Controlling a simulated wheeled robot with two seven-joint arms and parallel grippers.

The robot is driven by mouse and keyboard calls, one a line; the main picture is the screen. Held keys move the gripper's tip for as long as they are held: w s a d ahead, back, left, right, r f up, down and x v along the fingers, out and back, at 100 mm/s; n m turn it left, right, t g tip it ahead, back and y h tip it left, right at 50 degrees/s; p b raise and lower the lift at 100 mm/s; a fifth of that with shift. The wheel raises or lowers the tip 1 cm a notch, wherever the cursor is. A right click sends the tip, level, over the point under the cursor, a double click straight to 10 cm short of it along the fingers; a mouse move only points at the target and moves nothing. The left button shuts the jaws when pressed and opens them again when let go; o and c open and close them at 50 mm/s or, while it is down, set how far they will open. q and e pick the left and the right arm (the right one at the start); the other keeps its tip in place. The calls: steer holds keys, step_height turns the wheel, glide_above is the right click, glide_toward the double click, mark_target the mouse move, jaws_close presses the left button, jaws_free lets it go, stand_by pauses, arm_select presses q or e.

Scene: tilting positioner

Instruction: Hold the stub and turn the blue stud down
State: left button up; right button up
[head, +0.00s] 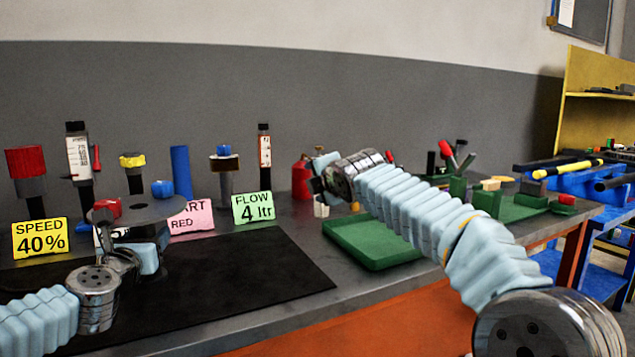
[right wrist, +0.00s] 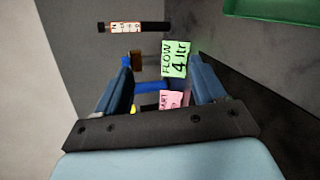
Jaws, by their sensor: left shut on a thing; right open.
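A grey round plate (head: 145,212) stands at the left of the bench, with a blue stud (head: 162,188) on its far right side and a red block (head: 108,207) on its left. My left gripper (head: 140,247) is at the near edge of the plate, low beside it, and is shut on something. The gripper and plate hide what it grips, probably the stub. My right gripper (head: 318,182) is open and apart from the plate, further right over the back of the bench. In the right wrist view its fingers (right wrist: 163,88) stand apart with nothing between them.
Behind the plate stand a blue cylinder (head: 181,172), a yellow knob (head: 132,160) and a blue-capped post (head: 224,152). Cards reading SPEED (head: 40,238) and FLOW (head: 252,207) stand nearby. A green tray (head: 372,262) is on the right. The black mat (head: 245,275) is clear in front.

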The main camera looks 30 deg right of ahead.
steer(key=m+g+y, duration=0.2)
steer(key=m+y, duration=0.4)
steer(key=m, duration=1)
glide_toward(163, 184)
steer(key=x, duration=1.1)
steer(key=shift+w, duration=0.15)
steer(key=c, duration=0.9)
steer(key=shift+c, duration=0.4)
steer(key=shift+m+t+h, duration=0.4)
steer(key=shift+m+h, duration=0.3)
steer(key=shift+h, duration=0.1)
